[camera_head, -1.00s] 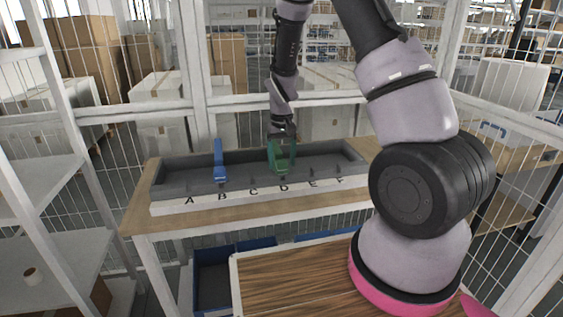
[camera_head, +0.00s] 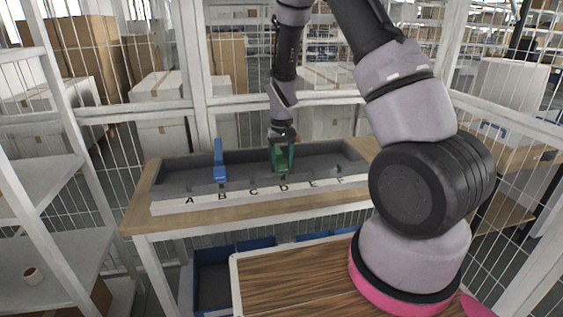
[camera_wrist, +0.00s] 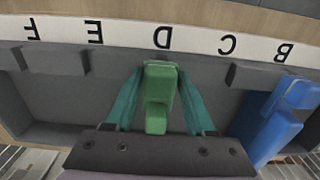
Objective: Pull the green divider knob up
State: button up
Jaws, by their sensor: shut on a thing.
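The green divider (camera_head: 282,167) stands in the grey trough (camera_head: 322,168) at letter D. Its green knob (camera_wrist: 158,85) shows upright between the teal fingers in the wrist view. My gripper (camera_head: 283,160) points down over the trough and is shut on the knob, one finger on each side. In the wrist view my gripper (camera_wrist: 157,72) has its fingertips close against the knob, near the letter D. The lower part of the divider is hidden by the fingers and the trough wall.
A blue divider (camera_head: 219,162) stands in the trough near B, left of my gripper; it also shows in the wrist view (camera_wrist: 270,122). A white strip (camera_wrist: 125,37) lettered A to F runs along the trough's front. The trough sits on a wooden table (camera_head: 140,213).

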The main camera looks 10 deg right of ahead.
jog(key=shift+r, duration=0.2)
jog(key=shift+w+r, duration=0.15)
jog(key=shift+r, duration=0.4)
jog(key=shift+c, duration=0.9)
jog(key=shift+r, duration=0.65)
jog(key=o, duration=1.1)
